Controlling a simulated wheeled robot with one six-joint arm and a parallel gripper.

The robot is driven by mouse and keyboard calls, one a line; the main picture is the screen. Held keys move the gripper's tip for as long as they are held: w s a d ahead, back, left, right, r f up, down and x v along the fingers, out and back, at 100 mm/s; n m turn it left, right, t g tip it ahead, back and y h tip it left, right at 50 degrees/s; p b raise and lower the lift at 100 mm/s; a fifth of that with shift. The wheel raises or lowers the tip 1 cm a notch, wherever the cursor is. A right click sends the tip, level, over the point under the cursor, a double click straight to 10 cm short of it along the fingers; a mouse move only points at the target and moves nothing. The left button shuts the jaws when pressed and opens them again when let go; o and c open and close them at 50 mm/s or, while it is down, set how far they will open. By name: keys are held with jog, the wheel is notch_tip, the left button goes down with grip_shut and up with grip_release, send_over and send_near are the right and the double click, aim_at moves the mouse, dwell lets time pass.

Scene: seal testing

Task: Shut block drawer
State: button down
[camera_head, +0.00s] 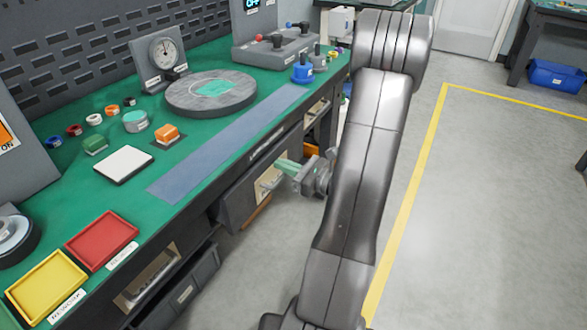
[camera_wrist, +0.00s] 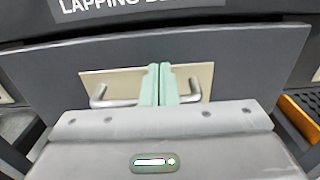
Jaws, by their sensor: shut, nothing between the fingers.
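The block drawer (camera_head: 237,201) has a dark grey front under the green bench, close below the bench edge; I cannot tell how far out it stands. In the wrist view its front (camera_wrist: 240,55) fills the middle, with a cream plate (camera_wrist: 90,82) and a silver bar handle (camera_wrist: 98,97). A label above it reads "LAPPING" and is cut off. My gripper (camera_head: 284,167) has pale green fingers, closed together and empty. In the wrist view the fingers (camera_wrist: 160,78) point at the handle's middle and hide it. I cannot tell whether they touch it.
A red tray (camera_head: 101,240) and a yellow tray (camera_head: 47,287) lie on the near bench top. A round grey plate (camera_head: 180,95) and a dial gauge (camera_head: 163,52) stand farther back. An orange bin (camera_wrist: 300,117) shows right of the drawer. The floor right of my arm is clear.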

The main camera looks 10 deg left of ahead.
aim_at(265, 159)
jog(key=x, duration=0.6)
jog(key=shift+a, duration=0.15)
jog(key=shift+r, duration=0.1)
jog(key=shift+s+d, duration=0.15)
jog(key=shift+d, duration=0.3)
jog(key=p+v, duration=0.2)
jog(key=v, duration=1.1)
jog(key=shift+d, duration=0.15)
jog(key=b+x, duration=0.1)
jog(key=x, duration=1.2)
jog(key=shift+a+b, duration=0.3)
jog(key=shift+a, duration=0.25)
